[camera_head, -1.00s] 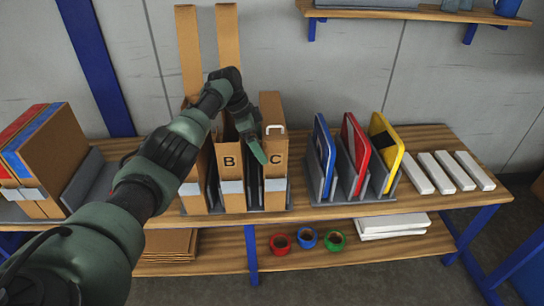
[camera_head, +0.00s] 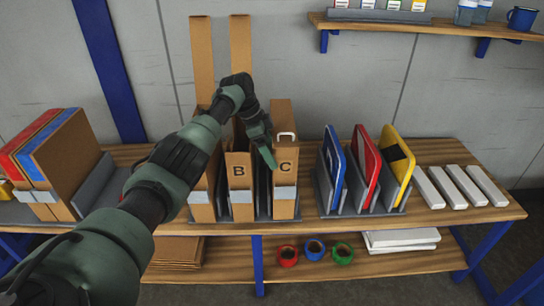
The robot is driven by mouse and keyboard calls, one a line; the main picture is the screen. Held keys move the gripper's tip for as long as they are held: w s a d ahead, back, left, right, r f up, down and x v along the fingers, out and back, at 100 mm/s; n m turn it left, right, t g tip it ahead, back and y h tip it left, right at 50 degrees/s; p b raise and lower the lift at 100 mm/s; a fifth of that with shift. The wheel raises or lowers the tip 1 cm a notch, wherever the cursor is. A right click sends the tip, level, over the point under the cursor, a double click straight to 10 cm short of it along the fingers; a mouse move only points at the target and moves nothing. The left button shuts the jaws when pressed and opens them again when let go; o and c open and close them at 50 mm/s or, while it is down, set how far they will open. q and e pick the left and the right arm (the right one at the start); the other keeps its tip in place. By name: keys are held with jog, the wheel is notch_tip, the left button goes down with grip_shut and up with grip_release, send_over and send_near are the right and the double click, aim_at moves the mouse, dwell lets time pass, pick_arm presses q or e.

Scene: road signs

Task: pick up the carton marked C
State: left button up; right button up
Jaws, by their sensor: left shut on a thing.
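The carton marked C (camera_head: 286,180) is a tall brown carton with a white handle-like mark above its letter. It stands upright in a grey rack on the wooden bench, with a pale band across its lower front. My left gripper (camera_head: 268,155) is at its left edge and is shut on it, as far as the view shows. One green finger shows in front; the other is hidden. My right gripper is out of view.
Taller brown pieces (camera_head: 202,60) rise behind the cartons. Right of the rack stand blue, red and yellow signs (camera_head: 398,155) in grey holders, then several white bars (camera_head: 463,186). Bulky cartons (camera_head: 70,160) fill the left. A wall shelf (camera_head: 420,24) hangs at upper right.

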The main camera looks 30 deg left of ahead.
pick_arm(q)
notch_tip(320, 180, up, 34)
jog(key=p, duration=1.7)
jog(key=shift+p, duration=0.35)
jog(key=shift+f, duration=0.1)
